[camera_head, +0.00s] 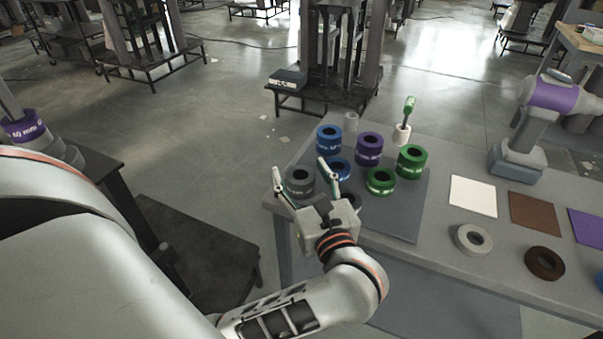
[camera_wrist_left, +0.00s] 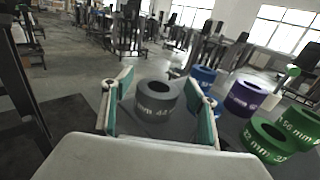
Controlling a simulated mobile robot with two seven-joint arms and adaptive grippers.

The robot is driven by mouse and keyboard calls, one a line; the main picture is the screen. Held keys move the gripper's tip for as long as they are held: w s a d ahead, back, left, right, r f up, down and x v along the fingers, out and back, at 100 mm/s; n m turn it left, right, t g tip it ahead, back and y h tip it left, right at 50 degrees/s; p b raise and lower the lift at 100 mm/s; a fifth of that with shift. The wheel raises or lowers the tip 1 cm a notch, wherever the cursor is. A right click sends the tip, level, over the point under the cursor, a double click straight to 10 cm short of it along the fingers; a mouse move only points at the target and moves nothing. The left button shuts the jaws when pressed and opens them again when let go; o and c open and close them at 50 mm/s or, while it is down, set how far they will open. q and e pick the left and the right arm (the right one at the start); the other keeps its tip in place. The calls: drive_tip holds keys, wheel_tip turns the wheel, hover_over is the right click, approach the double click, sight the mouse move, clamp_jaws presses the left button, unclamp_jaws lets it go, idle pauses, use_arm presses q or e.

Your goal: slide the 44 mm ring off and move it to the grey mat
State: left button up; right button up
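A dark grey ring (camera_head: 300,181) with white lettering sits near the left end of the table; the lettering seems to include 44. It also shows in the left wrist view (camera_wrist_left: 157,101), its hole facing up. My left gripper (camera_head: 300,170) is open, its two fingers pointing towards this ring. In the left wrist view the fingers (camera_wrist_left: 160,95) stand on either side of the ring with gaps; whether they are level with it I cannot tell. A pale, whitish mat (camera_head: 473,196) lies further right. My right gripper is not in view.
Blue (camera_head: 329,139), purple (camera_head: 369,149) and green rings (camera_head: 411,162) stand close right of the grey ring. A green-handled tool (camera_head: 408,110) stands upright behind. A light grey ring (camera_head: 473,240), a brown ring (camera_head: 545,263) and a brown mat (camera_head: 535,215) lie right.

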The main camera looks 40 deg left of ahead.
use_arm(q)
drive_tip(key=shift+d, duration=0.1)
drive_tip(key=v, duration=0.7)
drive_tip(key=shift+s, duration=0.2)
drive_tip(key=shift+d, duration=0.15)
